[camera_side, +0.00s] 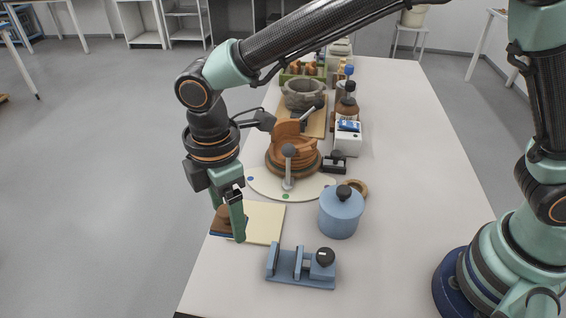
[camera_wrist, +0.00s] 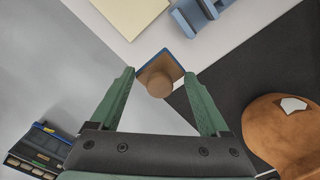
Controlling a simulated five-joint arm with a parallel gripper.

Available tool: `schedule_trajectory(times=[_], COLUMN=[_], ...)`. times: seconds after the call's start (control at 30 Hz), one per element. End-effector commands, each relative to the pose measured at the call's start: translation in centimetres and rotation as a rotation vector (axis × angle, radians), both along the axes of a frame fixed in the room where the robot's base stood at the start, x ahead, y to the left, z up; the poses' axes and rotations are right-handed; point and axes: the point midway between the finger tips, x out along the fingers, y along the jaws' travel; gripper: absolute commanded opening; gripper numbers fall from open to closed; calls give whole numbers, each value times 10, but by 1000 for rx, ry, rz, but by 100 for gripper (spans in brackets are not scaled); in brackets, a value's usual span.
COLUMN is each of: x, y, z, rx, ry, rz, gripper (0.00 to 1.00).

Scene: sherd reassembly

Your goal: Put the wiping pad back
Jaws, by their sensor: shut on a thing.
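My gripper (camera_side: 232,220) is low over the near left part of the table, fingers pointing down. It is shut on the wiping pad (camera_side: 226,216), a brown block with a blue edge, partly hidden by the fingers in the side view. In the wrist view the pad (camera_wrist: 162,66) shows between the green fingertips (camera_wrist: 160,78), with its round tan knob towards me. The pad overlaps the left end of a cream board (camera_side: 264,222) in the side view. I cannot tell whether it touches the board or the table.
A blue clamp fixture (camera_side: 300,267) stands in front, and a blue lidded jar (camera_side: 341,214) to the right. Behind are a brown pot (camera_side: 290,152) on a turntable, a grey post (camera_side: 289,170) and a white box (camera_side: 348,138).

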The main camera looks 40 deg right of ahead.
Motion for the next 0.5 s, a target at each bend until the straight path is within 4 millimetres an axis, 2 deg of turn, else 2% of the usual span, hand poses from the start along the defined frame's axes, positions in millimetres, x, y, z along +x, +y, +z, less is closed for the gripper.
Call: schedule_trajectory(times=[0.1,0.23,0.33,0.5], x=[-1,-1,0,0], y=[-1,-1,-1,0], z=[-31,-58,-72,-83], rx=[-4,-4,-2,-1], ry=[4,4,2,1], rz=[0,0,0,0], gripper=[27,27,27,27])
